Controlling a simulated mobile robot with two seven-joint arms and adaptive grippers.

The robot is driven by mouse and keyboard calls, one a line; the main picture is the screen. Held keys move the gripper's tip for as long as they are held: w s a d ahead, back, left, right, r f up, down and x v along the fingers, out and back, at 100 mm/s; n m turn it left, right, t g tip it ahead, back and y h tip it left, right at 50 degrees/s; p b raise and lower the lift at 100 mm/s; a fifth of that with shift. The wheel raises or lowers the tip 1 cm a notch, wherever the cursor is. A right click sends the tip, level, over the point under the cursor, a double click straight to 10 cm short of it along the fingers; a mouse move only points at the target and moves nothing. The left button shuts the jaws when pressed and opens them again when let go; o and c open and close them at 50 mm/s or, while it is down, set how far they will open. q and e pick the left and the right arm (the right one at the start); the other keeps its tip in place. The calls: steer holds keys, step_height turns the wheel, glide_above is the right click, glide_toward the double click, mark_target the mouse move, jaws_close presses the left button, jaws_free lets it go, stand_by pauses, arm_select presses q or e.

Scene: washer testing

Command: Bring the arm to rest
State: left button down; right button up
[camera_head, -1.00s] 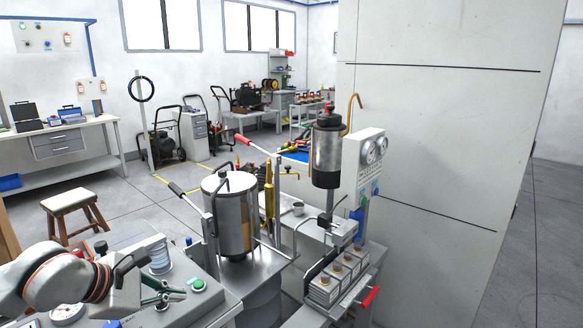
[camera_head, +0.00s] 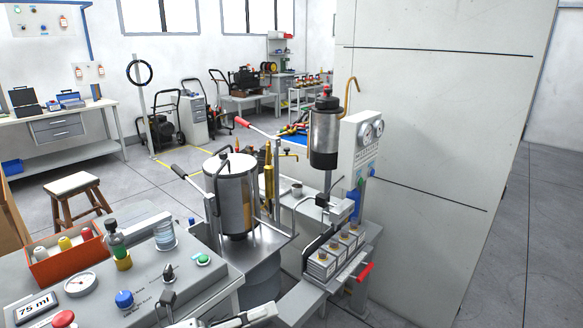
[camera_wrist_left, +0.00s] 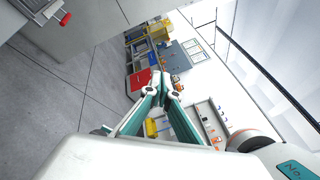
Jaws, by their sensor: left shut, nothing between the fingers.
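My left gripper (camera_head: 243,318) shows only in part at the bottom edge of the head view, low in front of the bench. In the left wrist view the teal and white fingers of my left gripper (camera_wrist_left: 163,86) come together at their tips, with nothing between them. The gripper is in open air there, apart from any object. My right gripper is in neither view.
A grey control panel (camera_head: 100,290) with buttons and an orange bin (camera_head: 66,262) is at lower left. A steel vessel (camera_head: 232,195) with levers stands mid-view. A test stand (camera_head: 325,135) and a tall white cabinet (camera_head: 440,110) are right.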

arm_select(q)
steer(key=a+f+n+t+y, duration=0.45)
steer(key=f+n, duration=0.35)
steer(key=n, duration=0.4)
steer(key=a+f+n+t+y, duration=0.4)
steer(key=a+f+n+y, duration=0.3)
steer(key=n, duration=0.5)
steer(key=s+a+f+n+g+y, duration=0.1)
steer(key=s+f+n, duration=0.3)
steer(key=f, duration=0.5)
steer(key=s+a+f+n+g+y+p, duration=0.1)
steer(key=s+f+n+g, duration=0.3)
steer(key=s+f, duration=0.5)
steer(key=shift+s+a+n+g+y, duration=0.25)
steer(key=shift+a+n+g+y, duration=0.1)
steer(key=shift+a+n+y, duration=0.3)
